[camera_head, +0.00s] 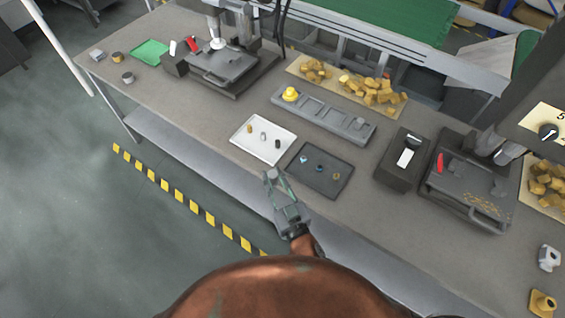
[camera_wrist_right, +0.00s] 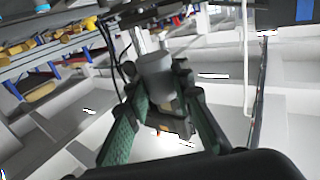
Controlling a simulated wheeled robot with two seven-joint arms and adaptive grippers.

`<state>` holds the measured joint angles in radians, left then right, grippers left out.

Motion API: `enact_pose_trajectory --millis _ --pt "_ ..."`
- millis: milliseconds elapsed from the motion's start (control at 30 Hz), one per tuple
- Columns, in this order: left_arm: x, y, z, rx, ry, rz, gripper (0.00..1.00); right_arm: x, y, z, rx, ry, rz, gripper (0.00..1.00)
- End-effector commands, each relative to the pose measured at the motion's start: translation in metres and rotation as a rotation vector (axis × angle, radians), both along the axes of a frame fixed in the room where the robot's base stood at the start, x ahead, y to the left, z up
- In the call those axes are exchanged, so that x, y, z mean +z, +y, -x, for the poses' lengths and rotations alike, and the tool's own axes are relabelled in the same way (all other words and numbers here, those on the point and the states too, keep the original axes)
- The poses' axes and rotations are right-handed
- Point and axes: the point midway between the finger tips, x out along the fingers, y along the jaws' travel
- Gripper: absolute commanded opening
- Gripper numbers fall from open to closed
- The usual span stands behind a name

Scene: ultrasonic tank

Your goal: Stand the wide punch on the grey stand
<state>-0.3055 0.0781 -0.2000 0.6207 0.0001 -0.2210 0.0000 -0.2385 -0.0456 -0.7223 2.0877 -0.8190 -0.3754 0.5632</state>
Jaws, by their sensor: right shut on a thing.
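My right gripper (camera_head: 271,178) is at the table's front edge, in front of the white tray and the dark tray. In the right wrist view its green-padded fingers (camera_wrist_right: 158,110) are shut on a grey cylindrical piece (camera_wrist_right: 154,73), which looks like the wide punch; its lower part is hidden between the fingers. A long grey holder (camera_head: 313,112) with several recesses lies behind the trays, with a yellow knob (camera_head: 290,94) at its left end and a small grey piece (camera_head: 361,124) at its right. I cannot tell for certain which item is the grey stand. My left gripper is not in view.
The white tray (camera_head: 248,151) holds 3 small pieces; the dark tray (camera_head: 316,184) holds 3 small round pieces. Yellow blocks (camera_head: 374,91) lie behind the holder. Dark machines stand at left (camera_head: 228,69) and right (camera_head: 462,189).

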Motion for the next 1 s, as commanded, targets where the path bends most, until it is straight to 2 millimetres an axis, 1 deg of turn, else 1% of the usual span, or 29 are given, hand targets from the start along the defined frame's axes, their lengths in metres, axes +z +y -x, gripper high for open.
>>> enact_pose_trajectory --millis 33,100,167,267,300,400,500,600,767,833,900,1000 --pt "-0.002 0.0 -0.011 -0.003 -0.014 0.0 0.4 -0.005 -0.001 -0.013 0.002 -0.005 0.003 0.0" --pt "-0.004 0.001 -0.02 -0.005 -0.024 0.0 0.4 -0.012 -0.003 -0.03 0.002 -0.005 0.002 0.0" --pt "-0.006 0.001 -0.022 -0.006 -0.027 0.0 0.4 -0.018 -0.005 -0.044 0.0 -0.005 0.003 0.0" --pt "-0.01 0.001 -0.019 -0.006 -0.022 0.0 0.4 -0.029 -0.007 -0.068 0.0 -0.004 0.003 0.0" --pt "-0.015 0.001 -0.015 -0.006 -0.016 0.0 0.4 -0.04 -0.008 -0.074 -0.001 0.0 0.001 0.0" --pt "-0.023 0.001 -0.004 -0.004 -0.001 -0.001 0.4 -0.06 -0.01 -0.088 -0.001 0.001 -0.001 0.0" --pt "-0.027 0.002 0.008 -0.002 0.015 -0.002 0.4 -0.071 -0.011 -0.098 -0.001 -0.001 -0.001 0.0" --pt "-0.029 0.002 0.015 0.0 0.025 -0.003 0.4 -0.077 -0.011 -0.104 -0.001 -0.001 -0.003 0.0" --pt "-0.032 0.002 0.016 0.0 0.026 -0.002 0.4 -0.083 -0.012 -0.11 -0.001 -0.002 -0.002 0.0" --pt "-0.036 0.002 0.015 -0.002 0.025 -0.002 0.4 -0.091 -0.013 -0.115 -0.002 -0.001 -0.001 0.0" --pt "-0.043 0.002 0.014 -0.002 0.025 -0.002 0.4 -0.105 -0.013 -0.114 -0.002 0.003 -0.002 0.0" --pt "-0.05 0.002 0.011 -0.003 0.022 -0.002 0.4 -0.118 -0.013 -0.114 -0.002 0.002 -0.002 0.0"
